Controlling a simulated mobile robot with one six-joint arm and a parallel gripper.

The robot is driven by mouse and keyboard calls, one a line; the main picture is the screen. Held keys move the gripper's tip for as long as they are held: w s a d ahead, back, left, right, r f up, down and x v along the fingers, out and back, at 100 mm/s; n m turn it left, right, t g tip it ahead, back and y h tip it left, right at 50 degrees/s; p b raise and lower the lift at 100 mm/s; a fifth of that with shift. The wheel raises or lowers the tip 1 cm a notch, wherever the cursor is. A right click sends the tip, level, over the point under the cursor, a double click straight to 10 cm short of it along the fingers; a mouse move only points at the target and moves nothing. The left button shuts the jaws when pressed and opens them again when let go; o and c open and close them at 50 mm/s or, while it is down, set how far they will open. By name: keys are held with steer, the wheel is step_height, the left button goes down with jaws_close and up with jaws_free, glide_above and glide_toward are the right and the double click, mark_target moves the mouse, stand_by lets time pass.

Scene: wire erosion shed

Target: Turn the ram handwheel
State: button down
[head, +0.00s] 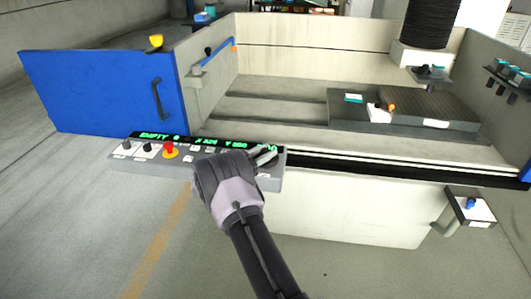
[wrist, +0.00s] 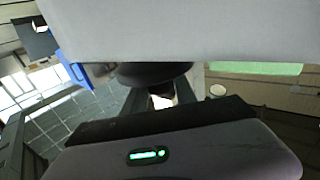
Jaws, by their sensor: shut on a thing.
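My gripper (head: 266,155) is at the right end of the grey control panel (head: 274,184) in the head view. In the wrist view, my gripper (wrist: 160,86) is shut with its two fingers on either side of a dark round part, which looks like the ram handwheel (wrist: 153,72). The handwheel sits against a pale grey surface that fills the top of that view. Only its lower edge shows there. In the head view my gripper and wrist cover that place, so I cannot make out the wheel or its turn angle.
The panel carries a lit green display (head: 160,136), a red stop button (head: 169,149) and black knobs left of my gripper. A blue door (head: 100,92) stands open at left. The open tank (head: 300,60) lies behind the panel. A small bracket (head: 470,207) juts out at right.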

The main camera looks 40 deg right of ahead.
steer(key=shift+r+m+g, duration=0.1)
steer(key=shift+m+g, duration=0.5)
steer(key=shift+g, duration=0.4)
steer(key=c, duration=1)
jaws_free()
steer(key=shift+d, duration=0.1)
steer(key=w+a+p, duration=0.1)
steer(key=a+p, duration=0.3)
steer(key=a, duration=1.3)
steer(key=shift+w+a+p, duration=0.15)
steer(key=shift+a+p, duration=0.1)
steer(key=shift+p, duration=0.05)
